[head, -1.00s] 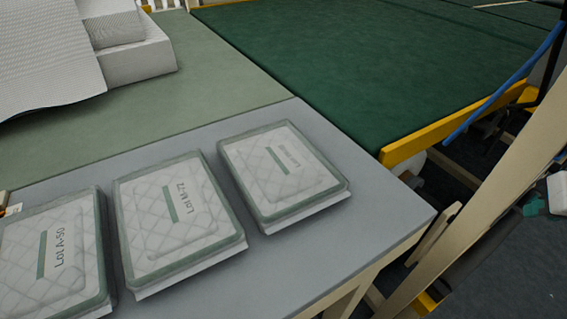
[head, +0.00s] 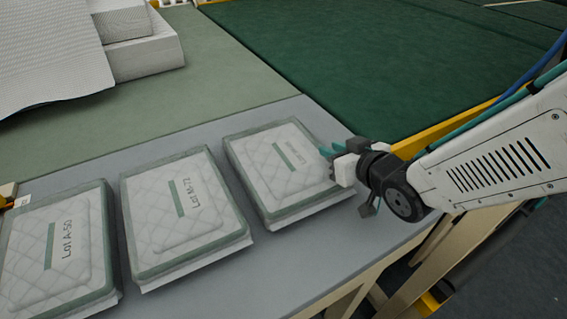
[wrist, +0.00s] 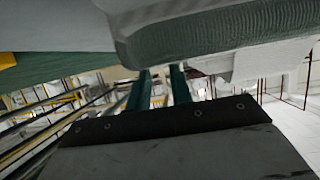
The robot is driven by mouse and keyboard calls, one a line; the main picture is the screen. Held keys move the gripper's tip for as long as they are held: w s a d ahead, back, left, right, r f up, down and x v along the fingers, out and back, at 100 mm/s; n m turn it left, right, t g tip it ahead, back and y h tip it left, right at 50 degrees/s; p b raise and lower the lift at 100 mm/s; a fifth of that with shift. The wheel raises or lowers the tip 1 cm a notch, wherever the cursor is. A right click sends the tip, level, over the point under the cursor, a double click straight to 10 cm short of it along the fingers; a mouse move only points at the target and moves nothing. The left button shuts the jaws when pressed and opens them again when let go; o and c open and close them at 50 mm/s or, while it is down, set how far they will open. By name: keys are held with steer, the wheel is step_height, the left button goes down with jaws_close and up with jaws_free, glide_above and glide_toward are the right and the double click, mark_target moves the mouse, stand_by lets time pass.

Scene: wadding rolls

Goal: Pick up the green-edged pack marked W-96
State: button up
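Three white quilted packs with green edges lie in a row on the grey table top (head: 330,258). The left pack (head: 25,262) reads Lot A-50 and the middle pack (head: 150,225) reads Lot M-72. The right pack (head: 262,175) has a green bar and a label too small and partly covered to read. My gripper (head: 328,151) is at the right edge of that right pack, its teal fingers over or beside the edge. In the wrist view, the fingers (wrist: 162,88) stand apart with a gap and nothing visible between them. A green-edged pack (wrist: 210,35) fills the top of that view.
A green surface with a yellow edge (head: 440,130) lies behind the table on the right. White wadding (head: 140,55) is stacked at the back left on a pale green surface (head: 215,75). Bare table shows in front of the packs.

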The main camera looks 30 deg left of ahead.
mark_target(320, 144)
steer(key=x, duration=0.4)
steer(key=shift+f, duration=0.1)
jaws_close()
